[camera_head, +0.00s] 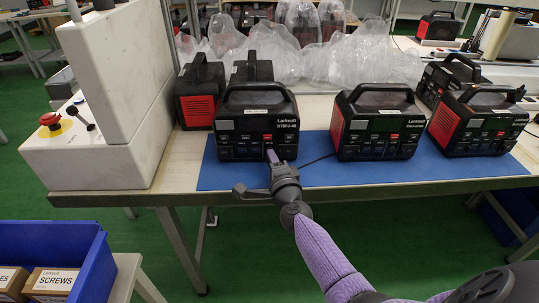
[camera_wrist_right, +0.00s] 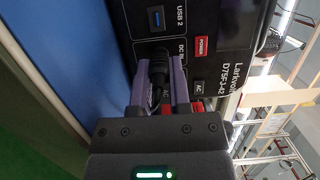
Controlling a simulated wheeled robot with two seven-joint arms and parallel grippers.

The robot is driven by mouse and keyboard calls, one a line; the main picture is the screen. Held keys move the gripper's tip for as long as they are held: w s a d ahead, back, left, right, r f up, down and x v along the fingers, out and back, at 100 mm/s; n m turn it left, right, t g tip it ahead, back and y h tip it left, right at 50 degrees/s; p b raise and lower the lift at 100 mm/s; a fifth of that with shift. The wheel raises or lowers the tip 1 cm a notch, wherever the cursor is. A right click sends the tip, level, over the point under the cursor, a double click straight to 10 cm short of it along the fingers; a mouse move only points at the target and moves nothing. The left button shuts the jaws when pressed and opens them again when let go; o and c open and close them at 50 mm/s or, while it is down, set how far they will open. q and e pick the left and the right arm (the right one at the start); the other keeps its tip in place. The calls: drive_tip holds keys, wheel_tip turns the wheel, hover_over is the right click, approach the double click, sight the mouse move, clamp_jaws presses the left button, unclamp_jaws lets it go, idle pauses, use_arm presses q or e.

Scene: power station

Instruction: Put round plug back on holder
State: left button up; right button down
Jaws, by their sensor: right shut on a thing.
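The black power station (camera_head: 257,122) with a front label reading D75FJ-42 stands on the blue mat (camera_head: 215,176); its panel fills much of the right wrist view (camera_wrist_right: 215,35). My right gripper (camera_head: 272,157), with purple fingers, is at the lower front of this station. In the right wrist view its fingers are shut on a black round plug (camera_wrist_right: 158,66). The plug is at the panel beside the DC label; I cannot tell whether it is seated in the socket. No holder for the plug can be made out. My left gripper is not in view.
A second power station (camera_head: 377,123) and a third (camera_head: 478,119) stand to the right on the mat. A thin black cable (camera_head: 316,160) lies between the first two. A white box with a red button (camera_head: 50,119) stands left. Plastic bags (camera_head: 345,60) lie behind.

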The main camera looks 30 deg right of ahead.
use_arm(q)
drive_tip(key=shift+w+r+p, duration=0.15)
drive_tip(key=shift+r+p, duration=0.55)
use_arm(e)
drive_tip(key=shift+s+a, duration=0.55)
drive_tip(key=shift+s, duration=0.3)
drive_tip(key=shift+s+a, duration=0.55)
drive_tip(key=shift+s, duration=0.25)
drive_tip(key=shift+s+a+r, duration=0.35)
drive_tip(key=shift+a+r, duration=0.1)
drive_tip(key=shift+r, duration=0.3)
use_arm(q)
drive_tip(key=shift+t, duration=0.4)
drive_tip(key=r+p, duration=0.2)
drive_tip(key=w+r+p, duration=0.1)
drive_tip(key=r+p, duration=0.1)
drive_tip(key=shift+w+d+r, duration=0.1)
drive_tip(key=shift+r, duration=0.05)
use_arm(e)
drive_tip(key=s+a+r+n+t+y, duration=0.1)
drive_tip(key=s+a+r+n+y, duration=0.2)
drive_tip(key=s+a+r, duration=0.9)
drive_tip(key=s+a+y, duration=0.1)
drive_tip(key=a+y, duration=0.1)
drive_tip(key=shift+s+a+r+n+y, duration=0.15)
drive_tip(key=shift+s+r+n+y, duration=0.05)
drive_tip(key=shift+r+n+y, duration=0.2)
